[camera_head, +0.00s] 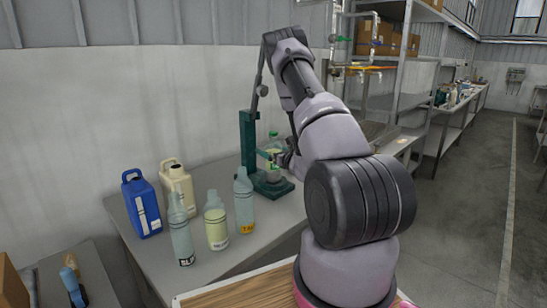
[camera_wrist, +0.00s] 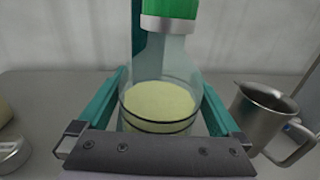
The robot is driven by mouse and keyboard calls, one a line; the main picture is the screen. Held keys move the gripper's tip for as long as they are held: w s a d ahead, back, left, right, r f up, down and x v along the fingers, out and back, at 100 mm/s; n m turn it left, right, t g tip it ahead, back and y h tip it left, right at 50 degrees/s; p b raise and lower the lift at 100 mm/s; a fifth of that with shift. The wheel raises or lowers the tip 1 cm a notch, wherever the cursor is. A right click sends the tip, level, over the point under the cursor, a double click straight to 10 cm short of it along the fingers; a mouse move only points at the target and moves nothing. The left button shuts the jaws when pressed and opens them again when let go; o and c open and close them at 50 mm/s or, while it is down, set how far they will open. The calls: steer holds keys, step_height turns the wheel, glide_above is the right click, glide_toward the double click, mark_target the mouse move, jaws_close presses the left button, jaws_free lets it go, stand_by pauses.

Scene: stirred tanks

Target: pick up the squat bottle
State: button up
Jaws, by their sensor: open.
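A squat clear bottle with a green cap (camera_wrist: 158,92) and pale yellow contents stands upright in the middle of the wrist view. In the head view it shows small (camera_head: 273,143), partly hidden behind my arm. My gripper (camera_wrist: 162,98) is open, with one teal finger on each side of the bottle's lower body. I cannot tell whether either finger touches the glass. In the head view my gripper (camera_head: 275,157) is beside the bottle and mostly hidden by my arm.
A dark green stand (camera_head: 248,140) rises just behind the bottle. A metal jug (camera_wrist: 262,115) stands close on the right in the wrist view. Several bottles, a blue jug (camera_head: 142,205) and a cream jug (camera_head: 178,187) stand on the grey table (camera_head: 200,262) to the left.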

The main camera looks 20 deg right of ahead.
steer(key=shift+w, duration=0.15)
steer(key=c, duration=1.4)
steer(key=shift+r, duration=0.1)
